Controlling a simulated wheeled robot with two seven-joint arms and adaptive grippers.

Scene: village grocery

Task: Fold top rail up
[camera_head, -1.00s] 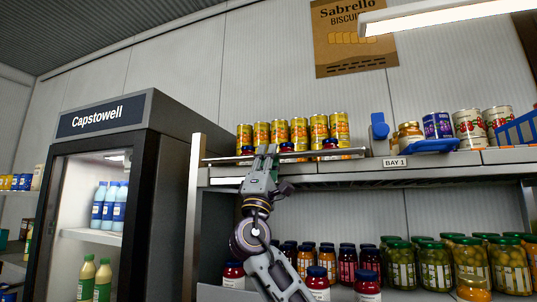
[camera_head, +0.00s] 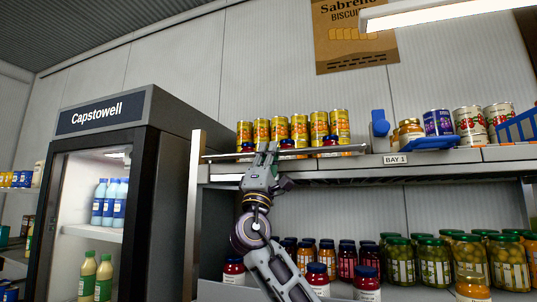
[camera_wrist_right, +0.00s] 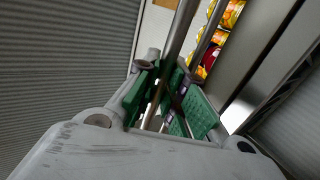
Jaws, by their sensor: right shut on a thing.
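The top rail (camera_head: 335,150) is a thin metal bar along the front of the top shelf, in front of the yellow cans. It runs almost level, its right end slightly higher. My right gripper (camera_head: 267,149) reaches up from below and is shut on the rail, left of its middle. In the right wrist view the rail (camera_wrist_right: 181,32) is a metal rod passing between the green finger pads of the gripper (camera_wrist_right: 160,92). The fingers hide the gripped stretch. My left gripper is not in view.
Several yellow cans (camera_head: 299,127) stand just behind the rail. A blue scale (camera_head: 431,144), more cans and a blue basket (camera_head: 517,127) are to the right. Jars (camera_head: 400,262) fill the shelf below. A fridge (camera_head: 140,200) stands left.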

